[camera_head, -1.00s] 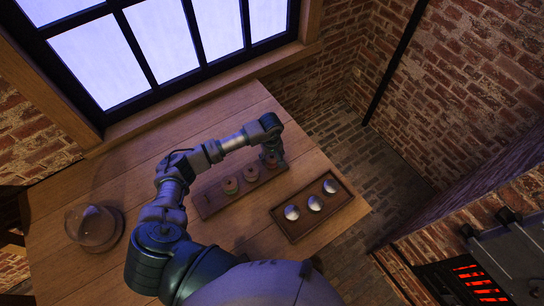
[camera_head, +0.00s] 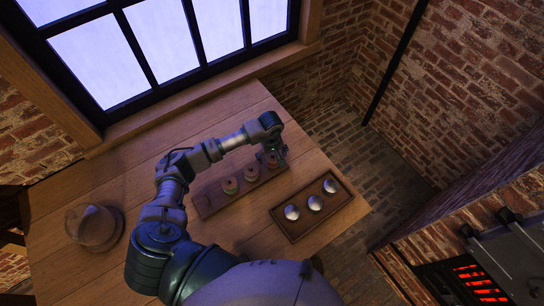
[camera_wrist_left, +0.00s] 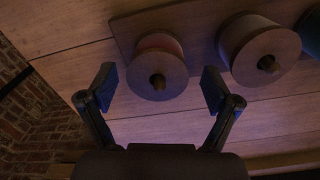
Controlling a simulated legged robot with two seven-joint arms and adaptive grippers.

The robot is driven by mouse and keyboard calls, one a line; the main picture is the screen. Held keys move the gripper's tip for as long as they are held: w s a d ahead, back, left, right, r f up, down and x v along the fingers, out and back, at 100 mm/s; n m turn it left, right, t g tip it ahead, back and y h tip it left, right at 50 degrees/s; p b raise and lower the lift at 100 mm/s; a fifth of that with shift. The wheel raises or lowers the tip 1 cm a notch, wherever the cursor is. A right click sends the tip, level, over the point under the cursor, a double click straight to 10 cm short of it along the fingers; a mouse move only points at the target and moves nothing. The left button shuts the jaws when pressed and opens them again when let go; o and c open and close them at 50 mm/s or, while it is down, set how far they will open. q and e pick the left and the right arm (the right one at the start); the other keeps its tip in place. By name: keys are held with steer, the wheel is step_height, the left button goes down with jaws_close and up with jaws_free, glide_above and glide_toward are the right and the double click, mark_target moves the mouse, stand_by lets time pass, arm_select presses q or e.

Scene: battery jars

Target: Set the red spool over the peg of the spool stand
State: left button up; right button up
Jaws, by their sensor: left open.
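The spool stand, a dark wooden plank (camera_head: 211,201), lies on the table with several spools in a row on it. My left gripper (camera_wrist_left: 158,82) is open, with one finger on each side of the red spool in the picture; I see no contact. In the head view this gripper (camera_head: 276,152) is over the right end of the plank and partly hides the spool there. My right gripper is not in view.
Two other spools (camera_wrist_left: 260,48) (camera_wrist_left: 312,32) stand right of the red one in the wrist view. A tray (camera_head: 283,227) with three shiny domes lies beside the plank. A glass dome (camera_head: 92,226) stands at the table's left.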

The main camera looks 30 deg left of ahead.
arm_select(q)
step_height(320, 180, up, 11)
steer(key=shift+a+r, duration=0.15)
steer(key=shift+s, duration=0.1)
